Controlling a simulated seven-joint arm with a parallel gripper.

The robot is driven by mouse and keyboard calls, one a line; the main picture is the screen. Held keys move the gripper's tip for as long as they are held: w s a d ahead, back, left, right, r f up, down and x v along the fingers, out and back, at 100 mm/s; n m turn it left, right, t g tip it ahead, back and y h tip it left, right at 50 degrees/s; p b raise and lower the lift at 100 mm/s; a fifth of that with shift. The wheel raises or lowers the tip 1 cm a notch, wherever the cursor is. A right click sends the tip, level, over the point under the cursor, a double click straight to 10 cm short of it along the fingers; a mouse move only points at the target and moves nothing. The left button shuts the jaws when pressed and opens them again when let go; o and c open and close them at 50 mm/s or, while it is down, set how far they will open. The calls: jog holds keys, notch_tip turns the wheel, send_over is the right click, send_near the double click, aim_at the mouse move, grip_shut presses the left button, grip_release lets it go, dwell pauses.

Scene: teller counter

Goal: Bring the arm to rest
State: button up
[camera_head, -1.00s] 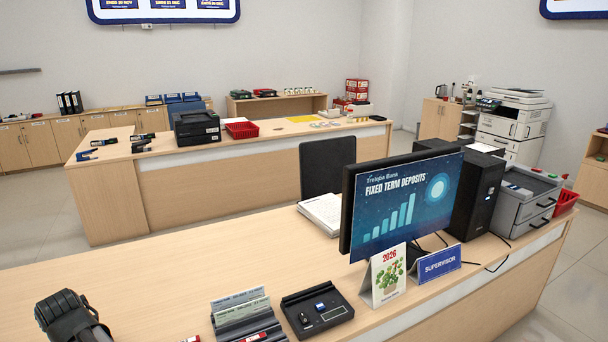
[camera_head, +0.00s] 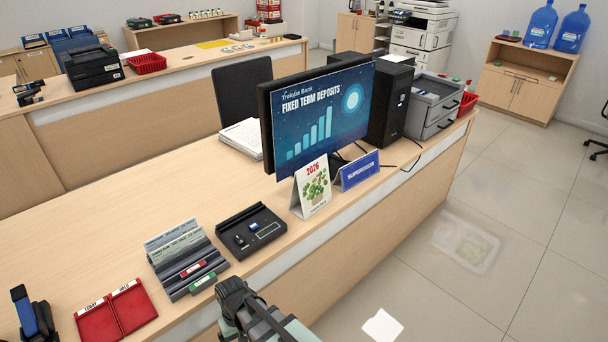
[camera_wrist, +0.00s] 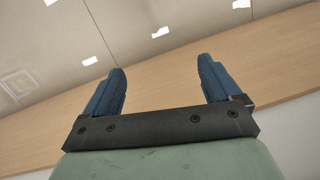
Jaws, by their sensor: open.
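My gripper shows in the camera_wrist view (camera_wrist: 158,68), with its two blue fingers spread apart and nothing between them. Beyond the fingers are the wooden front of a counter, a pale strip and tiled floor with bright reflections. In the camera_head view, a dark and pale green part of my arm (camera_head: 262,318) shows at the bottom edge, by the counter's near edge. My fingertips cannot be made out in that view.
On the counter (camera_head: 110,220) are a red two-part tray (camera_head: 117,311), a grey slip holder (camera_head: 185,262), a black tray (camera_head: 251,230), a calendar (camera_head: 312,188), a supervisor sign (camera_head: 358,170) and a monitor (camera_head: 318,115). Open tiled floor (camera_head: 480,240) lies to the right.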

jog(key=s+d+f+m+g, duration=0.1)
jog(key=d+f, duration=0.3)
jog(key=d, duration=0.3)
jog(key=d+f+m, duration=0.2)
jog(key=d+f, duration=0.2)
jog(key=d, duration=0.4)
jog(key=s+d+f+m+g, duration=0.1)
jog(key=d+f, duration=0.3)
jog(key=d, duration=0.3)
jog(key=s+d+f+m+g, duration=0.1)
jog(key=s+d+f, duration=0.2)
jog(key=s+d, duration=0.3)
jog(key=s+d+f+m+g, duration=0.1)
jog(key=s+d+f+m, duration=0.1)
jog(key=s+d+f, duration=0.2)
jog(key=s+d, duration=0.3)
jog(key=d, duration=0.1)
jog(key=shift+s+d+f+g, duration=0.2)
jog(key=shift+s+d+g, duration=0.1)
jog(key=shift+d, duration=0.1)
jog(key=shift+w, duration=0.1)
